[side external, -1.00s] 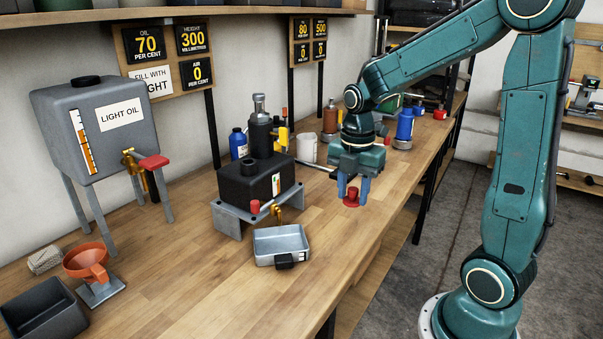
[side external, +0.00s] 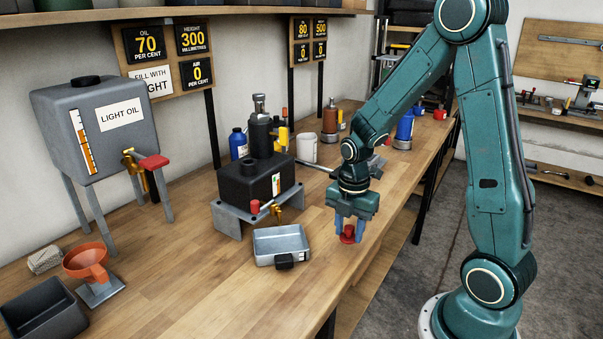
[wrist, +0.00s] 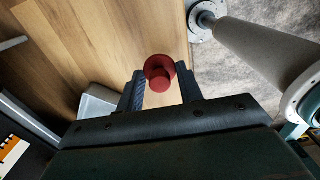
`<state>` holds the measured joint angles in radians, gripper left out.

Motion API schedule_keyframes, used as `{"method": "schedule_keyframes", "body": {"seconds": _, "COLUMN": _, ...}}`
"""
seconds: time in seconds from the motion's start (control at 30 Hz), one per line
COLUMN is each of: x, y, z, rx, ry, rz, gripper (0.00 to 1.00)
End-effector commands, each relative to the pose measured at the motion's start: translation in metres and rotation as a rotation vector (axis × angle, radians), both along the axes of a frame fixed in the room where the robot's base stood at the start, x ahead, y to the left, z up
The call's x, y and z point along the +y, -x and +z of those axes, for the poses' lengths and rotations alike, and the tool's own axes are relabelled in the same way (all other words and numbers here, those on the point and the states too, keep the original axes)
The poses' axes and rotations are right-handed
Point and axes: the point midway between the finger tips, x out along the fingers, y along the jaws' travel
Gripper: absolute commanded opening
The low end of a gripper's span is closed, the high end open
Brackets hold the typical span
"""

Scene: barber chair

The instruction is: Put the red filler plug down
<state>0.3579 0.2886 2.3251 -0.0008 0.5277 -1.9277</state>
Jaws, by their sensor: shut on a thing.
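The red filler plug (side external: 348,235) is a small red knob on a wider red flange. My gripper (side external: 349,222) is shut on it, one blue-grey finger on each side. In the side external view the plug hangs over the front right part of the wooden bench, to the right of the metal tray. I cannot tell whether its underside touches the wood. In the wrist view the plug (wrist: 160,73) sits between the fingertips of my gripper (wrist: 160,90), with the bench top behind it.
A shallow metal tray (side external: 281,243) lies left of my gripper. Behind it a black jack unit (side external: 250,182) stands on a grey stand. An orange funnel (side external: 87,264) and the light oil tank (side external: 92,125) are at the left. The wooden bench (side external: 215,283) is bare at the front.

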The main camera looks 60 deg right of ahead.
Motion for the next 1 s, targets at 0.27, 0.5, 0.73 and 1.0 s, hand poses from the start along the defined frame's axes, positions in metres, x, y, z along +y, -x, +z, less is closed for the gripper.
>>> {"method": "schedule_keyframes", "body": {"seconds": 0.27, "x": 0.0, "y": 0.001, "z": -0.027, "rx": 0.004, "ry": -0.001, "rz": 0.0, "gripper": 0.15}}
{"method": "schedule_keyframes", "body": {"seconds": 0.5, "x": 0.0, "y": 0.0, "z": -0.031, "rx": 0.001, "ry": 0.0, "rz": 0.0, "gripper": 0.15}}
{"method": "schedule_keyframes", "body": {"seconds": 0.73, "x": 0.0, "y": 0.0, "z": -0.032, "rx": 0.001, "ry": -0.001, "rz": 0.0, "gripper": 0.15}}
{"method": "schedule_keyframes", "body": {"seconds": 1.0, "x": 0.0, "y": 0.0, "z": -0.033, "rx": 0.0, "ry": 0.0, "rz": 0.0, "gripper": 0.58}}
